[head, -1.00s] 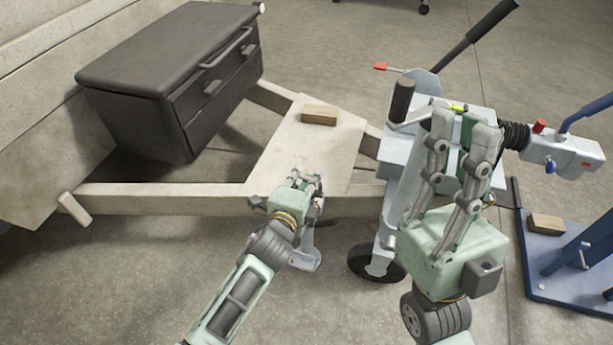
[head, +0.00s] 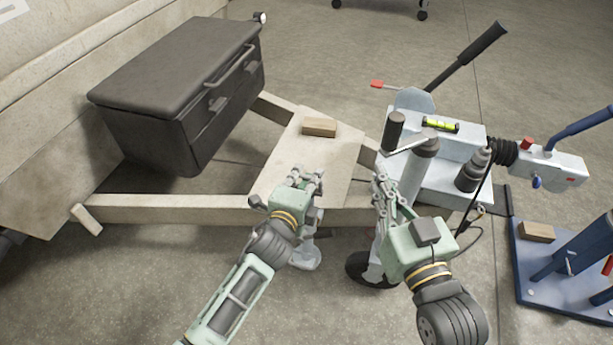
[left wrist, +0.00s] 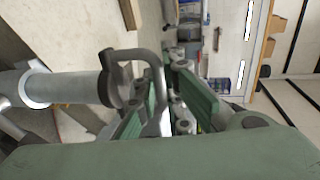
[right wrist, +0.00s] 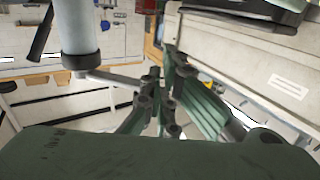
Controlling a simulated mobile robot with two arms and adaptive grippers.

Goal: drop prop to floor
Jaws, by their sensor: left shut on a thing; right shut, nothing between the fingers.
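The prop (head: 306,253) is a light metal leg with a round foot under the trailer frame, mostly hidden by my left gripper (head: 305,178) in the head view. In the left wrist view a grey tube (left wrist: 55,88) with a dark collar carries a bent handle (left wrist: 148,58). My left gripper is shut on this handle, its fingers around the loop's end. Whether the foot touches the floor is unclear. My right gripper (head: 380,187) is shut and empty beside the jockey wheel post (head: 420,165), near its crank; these also show in the right wrist view (right wrist: 75,30).
A wooden block (head: 319,127) lies on the frame's plate (head: 285,160). A dark toolbox (head: 180,90) stands on the frame at left. The coupling (head: 555,165) and a blue stand (head: 560,280) are at right. The jockey wheel (head: 370,270) is below my right gripper.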

